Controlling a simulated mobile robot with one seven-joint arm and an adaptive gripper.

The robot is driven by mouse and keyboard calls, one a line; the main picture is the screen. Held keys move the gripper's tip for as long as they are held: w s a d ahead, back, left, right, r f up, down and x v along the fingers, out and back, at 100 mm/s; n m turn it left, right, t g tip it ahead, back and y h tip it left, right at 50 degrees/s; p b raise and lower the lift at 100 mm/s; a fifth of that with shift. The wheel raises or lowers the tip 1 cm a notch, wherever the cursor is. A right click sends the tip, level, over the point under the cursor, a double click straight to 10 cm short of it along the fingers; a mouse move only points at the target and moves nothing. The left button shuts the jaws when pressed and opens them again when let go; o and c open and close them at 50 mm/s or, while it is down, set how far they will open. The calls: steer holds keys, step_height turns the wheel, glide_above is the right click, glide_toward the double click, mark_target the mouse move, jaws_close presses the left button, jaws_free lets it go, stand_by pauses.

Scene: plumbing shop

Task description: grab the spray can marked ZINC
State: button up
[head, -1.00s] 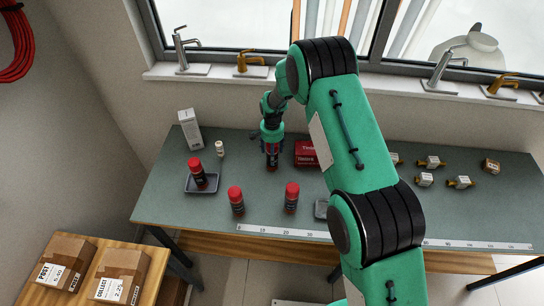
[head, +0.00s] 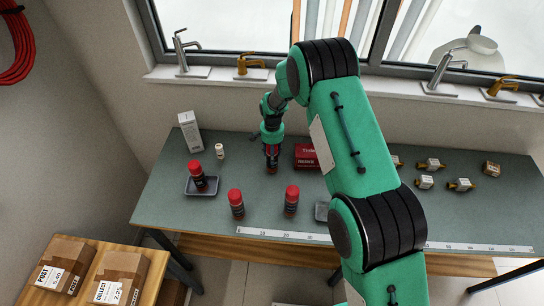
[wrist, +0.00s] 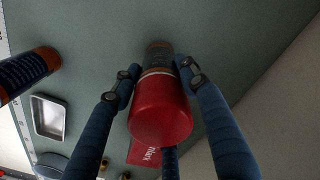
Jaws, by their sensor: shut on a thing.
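My gripper (wrist: 160,70) is shut on a red-capped spray can (wrist: 160,108), with its fingers on both sides of the can's body below the cap. In the head view my gripper (head: 272,148) points down at the same can (head: 272,166), towards the back of the bench. No marking on the held can is readable. Three similar red-capped cans stand apart from it: one (head: 198,178) in a grey tray (head: 214,190), one (head: 237,204) at the front and one (head: 291,201) to its right. I cannot read ZINC on any of them.
A red box (head: 305,153) lies close to the right of the held can. A white carton (head: 190,130) and a small white bottle (head: 219,151) stand at the back left. A small metal tray (wrist: 48,117) and a ruler strip (head: 280,234) lie towards the front edge.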

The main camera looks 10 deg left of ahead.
steer(key=shift+r+b, duration=0.7)
steer(key=shift+r, duration=4)
